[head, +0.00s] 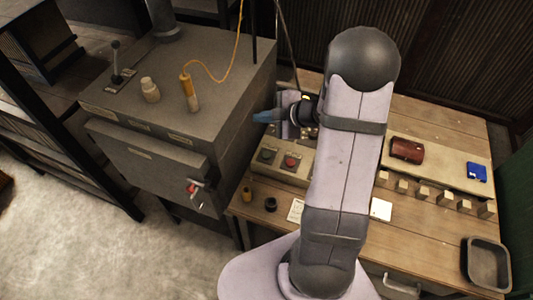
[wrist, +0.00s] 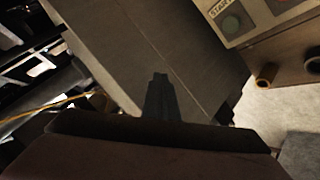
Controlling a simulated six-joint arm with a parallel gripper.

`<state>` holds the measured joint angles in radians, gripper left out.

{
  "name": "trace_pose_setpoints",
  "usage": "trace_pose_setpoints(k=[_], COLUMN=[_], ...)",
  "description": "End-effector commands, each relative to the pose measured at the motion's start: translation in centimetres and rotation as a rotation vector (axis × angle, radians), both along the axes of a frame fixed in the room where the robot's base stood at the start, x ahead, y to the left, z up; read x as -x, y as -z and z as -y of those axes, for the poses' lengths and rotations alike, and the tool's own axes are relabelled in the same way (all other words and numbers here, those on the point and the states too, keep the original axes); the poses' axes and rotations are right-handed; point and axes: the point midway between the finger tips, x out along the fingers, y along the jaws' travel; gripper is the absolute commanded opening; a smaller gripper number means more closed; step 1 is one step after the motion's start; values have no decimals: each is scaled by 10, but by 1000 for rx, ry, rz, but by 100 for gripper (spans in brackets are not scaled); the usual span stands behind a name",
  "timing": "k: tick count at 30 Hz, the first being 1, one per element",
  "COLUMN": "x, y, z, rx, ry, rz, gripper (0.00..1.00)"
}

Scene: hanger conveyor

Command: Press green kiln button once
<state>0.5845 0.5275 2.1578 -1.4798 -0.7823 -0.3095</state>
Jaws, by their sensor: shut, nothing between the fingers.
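The green button (wrist: 231,23) sits under a START label at the top right of the wrist view. In the head view the dark green button (head: 267,155) is on the left of a tan control box (head: 283,174), with a red button (head: 291,162) to its right. My gripper (head: 262,117) is beside the kiln's right side, beyond the control box and apart from the button. In the wrist view my gripper's fingers (wrist: 160,80) are shut and empty, with the kiln's grey surface behind them. My arm hides part of the bench.
The grey kiln (head: 215,60) stands left of the wooden bench (head: 440,235). A wire runs to a yellow-handled probe (head: 189,92) on its top. Small pegs, a brown item (head: 407,150), a blue item (head: 477,172) and a dark tray (head: 486,264) are on the right.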

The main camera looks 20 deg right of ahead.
Motion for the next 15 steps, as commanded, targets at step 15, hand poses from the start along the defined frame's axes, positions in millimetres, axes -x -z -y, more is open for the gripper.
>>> trace_pose_setpoints(k=[15], x=[25], y=[51], z=[18], rx=[-20], ry=[110], rz=[-144], gripper=[0])
